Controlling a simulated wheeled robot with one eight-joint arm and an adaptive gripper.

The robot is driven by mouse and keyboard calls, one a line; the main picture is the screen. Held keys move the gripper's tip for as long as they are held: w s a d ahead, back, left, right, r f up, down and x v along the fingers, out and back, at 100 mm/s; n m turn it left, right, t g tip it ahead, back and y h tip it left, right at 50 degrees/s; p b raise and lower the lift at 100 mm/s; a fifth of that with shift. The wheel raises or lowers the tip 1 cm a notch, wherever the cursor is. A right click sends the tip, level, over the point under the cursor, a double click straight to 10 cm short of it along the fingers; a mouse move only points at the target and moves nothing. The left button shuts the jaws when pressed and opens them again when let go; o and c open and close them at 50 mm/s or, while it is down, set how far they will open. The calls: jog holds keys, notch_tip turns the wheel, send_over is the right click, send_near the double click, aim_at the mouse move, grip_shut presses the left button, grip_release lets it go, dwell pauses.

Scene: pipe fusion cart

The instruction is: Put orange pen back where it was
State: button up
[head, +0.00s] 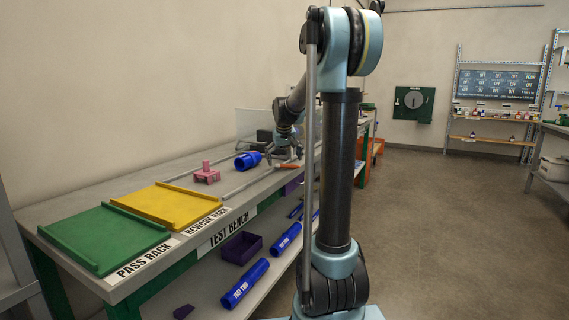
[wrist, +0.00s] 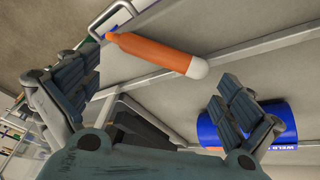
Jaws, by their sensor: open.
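The orange pen (wrist: 155,53) has a pale rounded end and shows in the wrist view, near the top between my open fingers. In the head view the orange pen (head: 287,165) is a small orange shape on the bench, close to my gripper. My gripper (wrist: 165,90) is open, with its two dark ridged fingers well apart, and the pen is not clamped. In the head view my gripper (head: 294,150) is over the far part of the test bench, small and partly hidden by my arm. I cannot tell whether the fingers touch the pen.
A blue pipe piece (head: 248,160) lies beside metal rails (head: 250,181) on the bench. A pink fixture (head: 207,173), a yellow tray (head: 168,204) and a green tray (head: 103,238) stand nearer. Blue tubes (head: 245,283) and a purple bin (head: 241,247) are on the lower shelf.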

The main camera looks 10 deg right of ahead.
jog(key=d+v, duration=0.1)
jog(key=v, duration=1.1)
jog(key=s+f+g, duration=0.1)
jog(key=s+f, duration=0.8)
jog(key=s, duration=0.4)
jog(key=s+f+m, duration=0.1)
jog(key=s+f, duration=0.8)
jog(key=s, duration=0.4)
jog(key=s+d+f+g, duration=0.1)
jog(key=s+f, duration=0.8)
jog(key=s, duration=0.4)
jog(key=shift+s+f+g+y, duration=0.25)
jog(key=shift+f+g+y, duration=0.05)
jog(key=shift+f+y, duration=0.1)
jog(key=shift+w, duration=0.15)
jog(key=shift+w+f, duration=0.15)
jog(key=shift+w, duration=0.2)
